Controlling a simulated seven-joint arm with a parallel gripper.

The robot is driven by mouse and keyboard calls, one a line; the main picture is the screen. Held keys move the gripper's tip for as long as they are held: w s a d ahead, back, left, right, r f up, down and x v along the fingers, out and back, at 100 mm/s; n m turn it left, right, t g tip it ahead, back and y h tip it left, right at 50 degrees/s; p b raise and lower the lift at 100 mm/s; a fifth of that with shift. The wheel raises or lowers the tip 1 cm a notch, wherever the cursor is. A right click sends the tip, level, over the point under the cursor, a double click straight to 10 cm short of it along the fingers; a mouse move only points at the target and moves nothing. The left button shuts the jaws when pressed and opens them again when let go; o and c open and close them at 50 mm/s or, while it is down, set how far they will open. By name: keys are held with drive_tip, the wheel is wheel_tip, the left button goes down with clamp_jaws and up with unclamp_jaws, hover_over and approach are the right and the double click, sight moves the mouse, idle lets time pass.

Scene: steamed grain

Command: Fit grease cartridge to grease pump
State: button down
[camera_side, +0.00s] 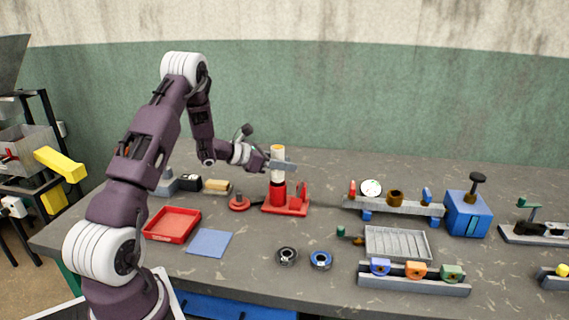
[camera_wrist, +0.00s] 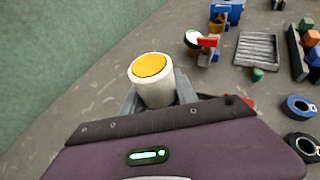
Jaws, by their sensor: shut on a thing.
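The grease cartridge (camera_side: 278,151) is a white upright cylinder with a yellow top. My gripper (camera_side: 280,165) is shut around its side. In the wrist view, the cartridge (camera_wrist: 155,85) stands between the fingers (camera_wrist: 160,98), its yellow end facing up. The red grease pump (camera_side: 278,194) stands on the bench directly below, with a round barrel and a red base. The cartridge's lower end lines up with the top of the barrel and appears to meet it. I cannot tell whether it sits inside. The barrel is hidden in the wrist view.
A red round part with a knob (camera_side: 239,203) lies left of the pump. A red tray (camera_side: 148,226) and blue mat (camera_side: 209,243) lie front left. Black (camera_side: 286,256) and blue (camera_side: 320,260) rings lie in front. A grey rail with a gauge (camera_side: 371,188) stands right.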

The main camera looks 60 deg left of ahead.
drive_tip(key=shift+f, duration=0.15)
drive_tip(key=shift+f, duration=0.25)
drive_tip(key=shift+f, duration=2.4)
idle(3.2)
drive_tip(key=shift+r, duration=0.3)
drive_tip(key=c, duration=0.9)
unclamp_jaws()
drive_tip(key=shift+o, duration=0.2)
drive_tip(key=v, duration=0.7)
